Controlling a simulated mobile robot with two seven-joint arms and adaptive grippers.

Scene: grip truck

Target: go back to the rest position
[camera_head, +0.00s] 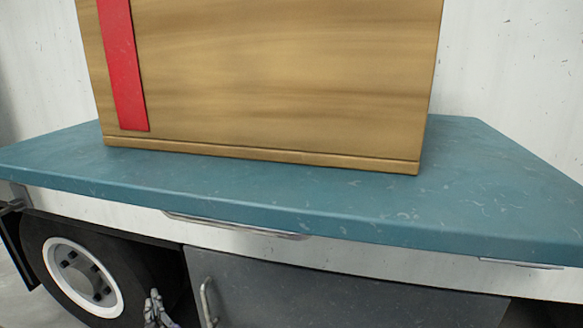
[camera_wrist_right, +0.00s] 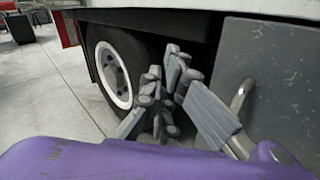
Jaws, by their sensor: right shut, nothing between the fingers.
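My right gripper (camera_head: 157,310) shows small at the bottom edge of the head view, in front of the truck's lower side, between the wheel and the grey panel. In the right wrist view my right gripper (camera_wrist_right: 166,100) has its grey fingers together, shut and empty. It is below the counter and appears to touch nothing. My left gripper is in neither view.
A large wooden box (camera_head: 270,80) with a red strip stands on the blue counter (camera_head: 480,200) of the truck. A wheel (camera_head: 82,278) and a grey panel with a handle (camera_head: 207,303) are below. Open floor (camera_wrist_right: 45,95) lies left in the wrist view.

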